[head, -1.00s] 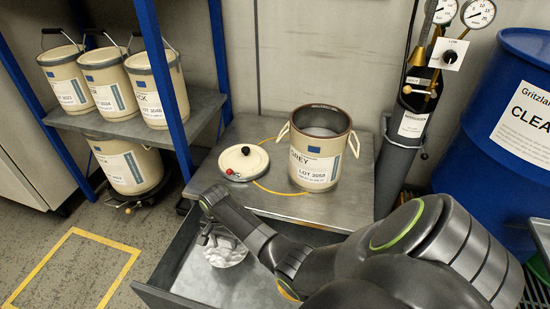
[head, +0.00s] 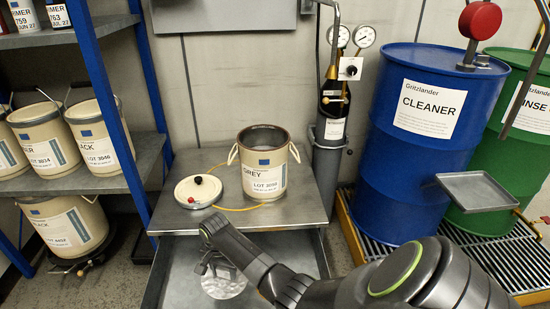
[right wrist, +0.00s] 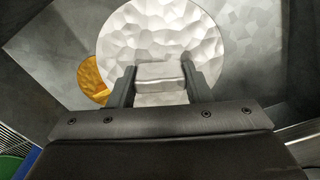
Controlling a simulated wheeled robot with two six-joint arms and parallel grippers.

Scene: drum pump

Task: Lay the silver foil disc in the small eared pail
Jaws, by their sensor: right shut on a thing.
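The silver foil disc (head: 226,285) lies in the open drawer (head: 178,270) below the worktop. In the right wrist view the disc (right wrist: 150,30) is round, pale and crumpled, with a block-like silver grip (right wrist: 160,73) on it. My right gripper (head: 212,265) reaches down into the drawer; its fingers (right wrist: 158,85) are shut on this grip. I cannot tell whether the disc is lifted off the drawer floor. The small eared pail (head: 264,180), cream with a GREY label and two side ears, stands upright and open on the worktop. My left gripper is out of view.
A cream lid (head: 198,191) with a black knob lies left of the pail on the worktop (head: 290,208). A gold disc (right wrist: 92,80) shows partly under the foil disc. A gas cylinder (head: 333,115) and a blue drum (head: 425,140) stand to the right.

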